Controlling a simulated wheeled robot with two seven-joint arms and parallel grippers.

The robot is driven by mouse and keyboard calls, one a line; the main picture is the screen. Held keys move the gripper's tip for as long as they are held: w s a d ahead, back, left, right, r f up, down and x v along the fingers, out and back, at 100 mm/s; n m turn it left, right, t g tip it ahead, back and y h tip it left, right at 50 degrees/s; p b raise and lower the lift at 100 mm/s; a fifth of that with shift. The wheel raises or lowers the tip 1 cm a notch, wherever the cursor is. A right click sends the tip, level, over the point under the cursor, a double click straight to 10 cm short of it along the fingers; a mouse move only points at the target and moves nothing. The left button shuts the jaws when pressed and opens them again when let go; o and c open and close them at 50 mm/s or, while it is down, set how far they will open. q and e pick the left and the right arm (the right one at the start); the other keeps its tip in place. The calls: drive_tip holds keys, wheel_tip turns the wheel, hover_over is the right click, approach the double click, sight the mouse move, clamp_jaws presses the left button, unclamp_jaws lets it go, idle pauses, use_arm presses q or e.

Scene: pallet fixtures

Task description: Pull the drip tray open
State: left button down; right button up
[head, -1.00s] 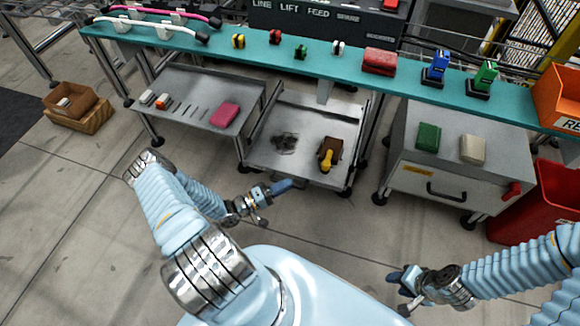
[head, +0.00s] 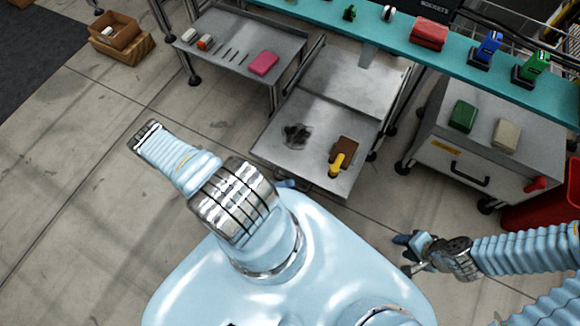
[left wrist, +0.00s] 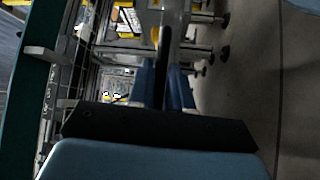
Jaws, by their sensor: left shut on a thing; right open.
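The drip tray (head: 310,122) is a grey metal tray under the teal bench. It sticks out towards me, with a bare metal surface showing behind it. On it are a dark stain (head: 296,135), a brown block (head: 346,148) and a yellow tool (head: 337,164). My left gripper (head: 286,184) is at the tray's near edge, mostly hidden by my body. In the left wrist view its two blue fingers (left wrist: 163,88) are shut on a dark bar, seemingly the tray's handle. My right gripper (head: 412,252) is open and empty above the floor, right of the tray.
A grey side table (head: 228,42) with a pink block (head: 263,63) stands left of the tray. A grey cabinet (head: 485,135) with a red knob stands at the right, near a red bin (head: 560,200). Floor on the left is clear.

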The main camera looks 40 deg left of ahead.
use_arm(q)
drive_tip(key=shift+s, duration=0.1)
drive_tip(key=c, duration=1.1)
unclamp_jaws()
drive_tip(key=b+v, duration=0.2)
drive_tip(key=v, duration=1.1)
drive_tip(key=shift+s+a+f, duration=0.15)
drive_tip(key=shift+s+a, duration=0.1)
drive_tip(key=shift+s, duration=0.05)
